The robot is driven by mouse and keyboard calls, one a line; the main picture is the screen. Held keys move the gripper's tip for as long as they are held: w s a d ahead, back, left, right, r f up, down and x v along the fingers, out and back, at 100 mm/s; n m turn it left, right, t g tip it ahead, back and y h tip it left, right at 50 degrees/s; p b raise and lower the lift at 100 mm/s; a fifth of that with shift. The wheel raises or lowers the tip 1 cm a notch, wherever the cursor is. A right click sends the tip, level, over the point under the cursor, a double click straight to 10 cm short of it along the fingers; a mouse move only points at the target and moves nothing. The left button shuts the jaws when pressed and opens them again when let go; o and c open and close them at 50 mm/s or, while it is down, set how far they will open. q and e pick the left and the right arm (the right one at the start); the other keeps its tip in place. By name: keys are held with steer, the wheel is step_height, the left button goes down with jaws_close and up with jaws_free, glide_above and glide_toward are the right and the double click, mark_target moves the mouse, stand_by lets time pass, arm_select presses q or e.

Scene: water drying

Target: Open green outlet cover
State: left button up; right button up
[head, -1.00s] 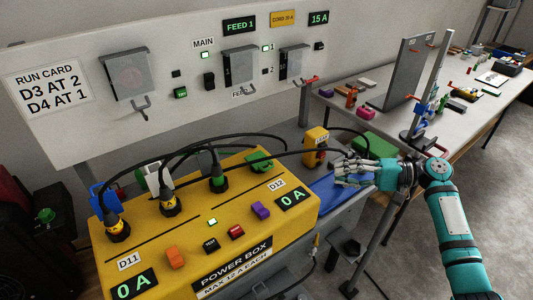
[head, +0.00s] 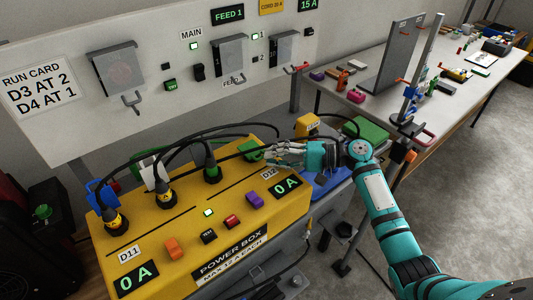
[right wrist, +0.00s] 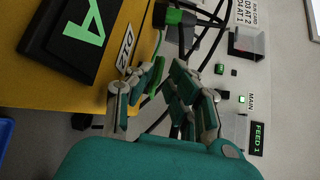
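The green outlet cover (head: 250,151) is at the far right part of the yellow power box (head: 150,215) in the head view. It looks shut, though fingers and a black cable hide part of it. My right gripper (head: 274,150) is just right of the cover, with its fingers pointing left at it. In the right wrist view the fingers (right wrist: 168,75) are spread apart, with a sliver of green (right wrist: 151,80) behind them. I cannot tell whether they touch the cover. My left gripper is not in view.
A green-and-black plug (head: 211,171) stands in the box left of the cover, beside two yellow-and-black plugs. Black cables arch over the box's back. A blue cover (head: 97,190) stands raised at the left. A purple switch (head: 255,200) lies in front of the gripper.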

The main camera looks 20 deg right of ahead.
steer(key=shift+x, duration=0.95)
steer(key=shift+w+a, duration=0.1)
steer(key=shift+a, duration=0.05)
jaws_close()
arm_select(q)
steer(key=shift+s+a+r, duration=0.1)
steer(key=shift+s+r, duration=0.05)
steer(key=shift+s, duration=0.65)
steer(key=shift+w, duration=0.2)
